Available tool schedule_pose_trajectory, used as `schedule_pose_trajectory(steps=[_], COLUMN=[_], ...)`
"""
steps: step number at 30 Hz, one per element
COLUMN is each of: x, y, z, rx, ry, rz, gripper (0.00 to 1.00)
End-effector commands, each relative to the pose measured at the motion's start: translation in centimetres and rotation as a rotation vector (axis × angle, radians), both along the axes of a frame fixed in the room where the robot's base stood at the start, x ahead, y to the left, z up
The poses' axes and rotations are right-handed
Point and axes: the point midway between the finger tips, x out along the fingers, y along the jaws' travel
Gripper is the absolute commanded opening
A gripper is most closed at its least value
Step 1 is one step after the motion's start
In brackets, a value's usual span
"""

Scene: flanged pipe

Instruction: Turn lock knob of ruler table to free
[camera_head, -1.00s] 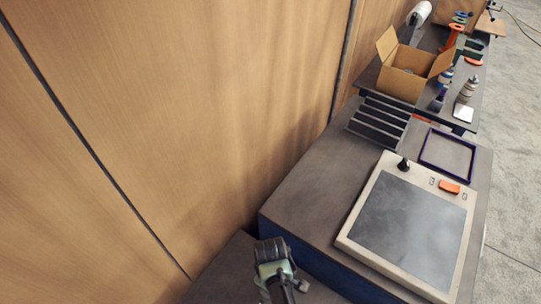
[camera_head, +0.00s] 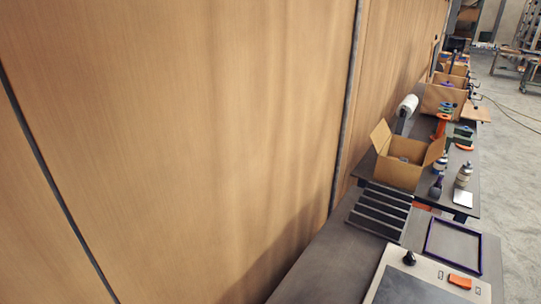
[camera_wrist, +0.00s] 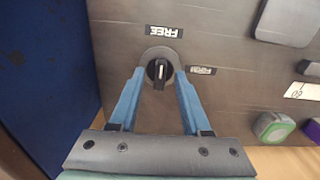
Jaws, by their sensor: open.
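The lock knob (camera_wrist: 159,72) is small and black on a round grey base, set in a dark grey-brown panel in the wrist view. A white line on it runs roughly up and down in the picture. An upside-down FREE label (camera_wrist: 163,31) is above it, and a second upside-down label, seemingly FIRM (camera_wrist: 201,70), is at its right. My gripper (camera_wrist: 160,76) is open, its two blue fingers on either side of the knob. Contact with the knob cannot be told. My gripper is not in the head view.
A blue surface (camera_wrist: 45,70) borders the panel's left in the wrist view. The head view shows a wooden wall (camera_head: 200,130), an open cardboard box (camera_head: 398,170), a purple-rimmed tray (camera_head: 453,247) and a beige-framed device (camera_head: 450,285).

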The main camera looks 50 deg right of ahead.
Motion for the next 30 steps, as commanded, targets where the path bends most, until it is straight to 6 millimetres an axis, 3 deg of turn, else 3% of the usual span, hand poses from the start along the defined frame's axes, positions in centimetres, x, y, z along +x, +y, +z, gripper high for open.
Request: schedule_pose_trajectory(steps=[8,21,30], x=[0.0,0.1,0.0], y=[0.0,0.0,0.0], z=[1.8,9.8,12.8], rx=[-0.001,-0.003,-0.001], ry=[-0.001,-0.003,-0.001], rz=[-0.001,0.0,0.0], gripper=[0.47,0.47,0.47])
